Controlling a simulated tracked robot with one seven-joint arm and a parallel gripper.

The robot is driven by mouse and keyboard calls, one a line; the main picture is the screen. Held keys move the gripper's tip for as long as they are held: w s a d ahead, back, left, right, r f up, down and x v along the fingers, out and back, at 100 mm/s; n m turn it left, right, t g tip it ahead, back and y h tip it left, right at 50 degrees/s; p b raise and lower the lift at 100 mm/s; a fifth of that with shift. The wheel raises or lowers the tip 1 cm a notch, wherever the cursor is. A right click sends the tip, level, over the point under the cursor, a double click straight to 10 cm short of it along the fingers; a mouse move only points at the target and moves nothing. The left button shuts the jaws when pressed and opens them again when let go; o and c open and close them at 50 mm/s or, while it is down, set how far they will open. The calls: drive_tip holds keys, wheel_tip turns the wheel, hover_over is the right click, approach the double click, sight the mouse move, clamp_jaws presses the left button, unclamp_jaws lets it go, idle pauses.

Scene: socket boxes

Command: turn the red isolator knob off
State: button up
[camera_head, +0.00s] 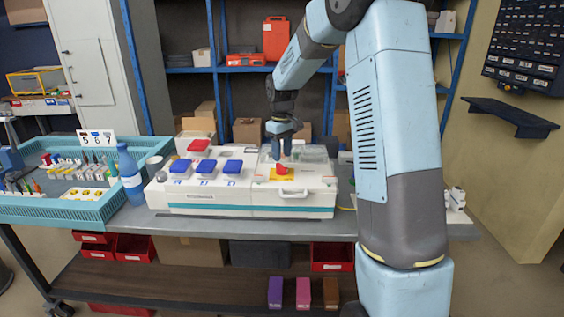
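The red isolator knob (281,169) sits on a yellow plate (287,175) on the front right of the white socket box (250,205). My gripper (281,153) hangs pointing down just above and slightly behind the knob in the picture. Its two fingers are apart, with a gap between them and nothing seen in it. The fingertips look close to the knob, but I cannot tell whether they touch it. The knob's exact angle is too small to read.
A blue bottle (130,174) and teal tray (60,209) are farther left. My arm blocks the right side. A strip of grey bench (180,224) is bare in front.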

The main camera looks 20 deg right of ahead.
sight(282, 165)
wheel_tip(282, 165, up, 9)
idle(0.3)
drive_tip(key=shift+r, duration=0.1)
drive_tip(key=s+r+m+t, duration=0.15)
drive_tip(key=s+r, duration=0.25)
drive_tip(key=s, duration=0.6)
drive_tip(key=s+r+m+t, duration=0.15)
drive_tip(key=s+r, duration=0.35)
drive_tip(key=s, duration=0.5)
drive_tip(key=s+f+m+t, duration=0.1)
drive_tip(key=s+f, duration=0.1)
drive_tip(key=s, duration=0.6)
drive_tip(key=s+f+m+t, duration=0.1)
drive_tip(key=s, duration=0.8)
drive_tip(key=shift+s+f+m+t, duration=0.15)
drive_tip(key=shift+f+m+t, duration=0.15)
drive_tip(key=shift+f, duration=0.1)
